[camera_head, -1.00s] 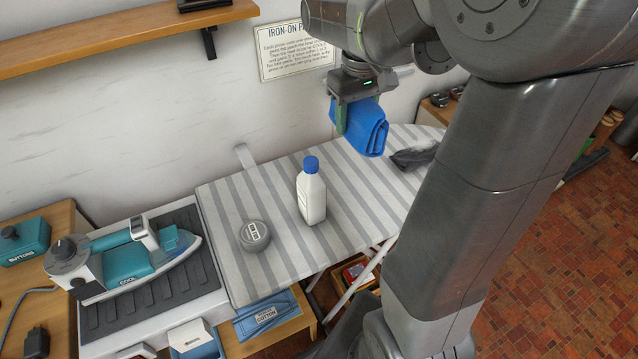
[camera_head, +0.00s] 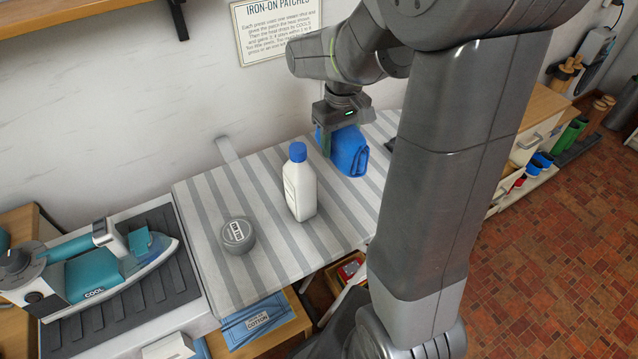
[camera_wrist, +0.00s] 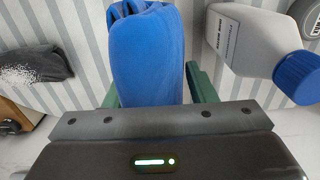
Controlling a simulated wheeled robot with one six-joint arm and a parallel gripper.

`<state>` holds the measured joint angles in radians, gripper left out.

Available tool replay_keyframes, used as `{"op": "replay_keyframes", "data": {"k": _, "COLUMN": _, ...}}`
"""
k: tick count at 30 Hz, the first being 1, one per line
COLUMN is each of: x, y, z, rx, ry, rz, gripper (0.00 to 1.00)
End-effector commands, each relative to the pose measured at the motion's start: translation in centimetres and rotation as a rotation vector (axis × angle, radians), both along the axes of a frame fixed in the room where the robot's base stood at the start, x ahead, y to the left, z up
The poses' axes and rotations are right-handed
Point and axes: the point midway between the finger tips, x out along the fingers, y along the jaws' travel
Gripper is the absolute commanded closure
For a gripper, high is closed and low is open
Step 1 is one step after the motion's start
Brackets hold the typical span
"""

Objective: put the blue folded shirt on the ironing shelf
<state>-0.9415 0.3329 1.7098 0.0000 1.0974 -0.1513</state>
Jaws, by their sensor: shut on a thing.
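The blue folded shirt (camera_head: 349,152) is at the far part of the striped ironing board, close to its surface. I cannot tell whether it touches the board. My gripper (camera_head: 326,140) is above and around the shirt's left end, shut on it. In the wrist view the shirt (camera_wrist: 147,55) sits between the green fingers of my gripper (camera_wrist: 152,90). Its lower end is hidden by the gripper body. No shelf labelled for ironing shows clearly; a wooden wall shelf (camera_head: 70,30) is at the upper left.
A white bottle with a blue cap (camera_head: 300,190) and a grey round tin (camera_head: 237,236) stand on the ironing board (camera_head: 215,205). An iron (camera_head: 115,268) rests on a dark ribbed mat at the left. A dark cloth (camera_wrist: 35,65) lies beside the shirt.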

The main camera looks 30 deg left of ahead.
Motion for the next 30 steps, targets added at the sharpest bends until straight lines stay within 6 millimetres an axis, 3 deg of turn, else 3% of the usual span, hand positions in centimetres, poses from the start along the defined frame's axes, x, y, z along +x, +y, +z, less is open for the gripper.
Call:
{"op": "replay_keyframes", "data": {"k": 6, "x": -0.1, "y": -0.1, "z": -4.0, "rx": -0.004, "ry": 0.003, "rz": 0.000, "gripper": 0.78}}
{"op": "replay_keyframes", "data": {"k": 17, "x": -0.1, "y": -0.1, "z": -8.2, "rx": -0.004, "ry": 0.003, "rz": 0.000, "gripper": 0.78}}
{"op": "replay_keyframes", "data": {"k": 30, "x": 0.0, "y": 0.0, "z": -9.2, "rx": -0.001, "ry": 0.000, "rz": 0.000, "gripper": 0.78}}
